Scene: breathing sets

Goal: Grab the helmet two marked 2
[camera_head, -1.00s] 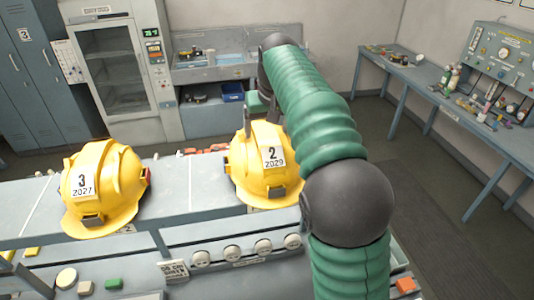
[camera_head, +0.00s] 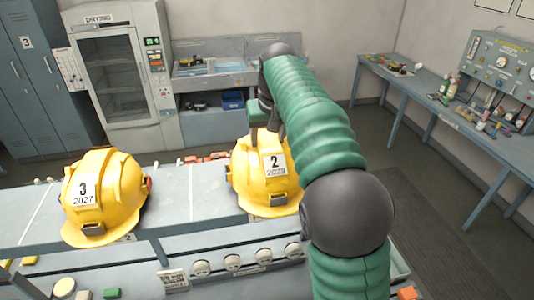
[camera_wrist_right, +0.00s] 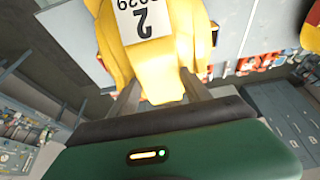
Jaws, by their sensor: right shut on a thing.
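The yellow helmet marked 2 (camera_head: 272,188) sits at the right part of the grey bench top in the head view, partly hidden by my right arm. Its white label with the 2 faces the head camera. My right gripper (camera_head: 264,124) is at the top of this helmet, shut on it. In the right wrist view, the two fingers of the gripper (camera_wrist_right: 158,92) lie on both sides of the helmet's yellow ridge, and the label (camera_wrist_right: 146,20) shows upside down. The left gripper is not in view.
A yellow helmet marked 3 (camera_head: 104,192) sits on the grey bench (camera_head: 190,205) to the left. A drying cabinet (camera_head: 112,75) and blue lockers (camera_head: 35,80) stand behind. A side table (camera_head: 450,115) with instruments is at the right. Bench top between the helmets is clear.

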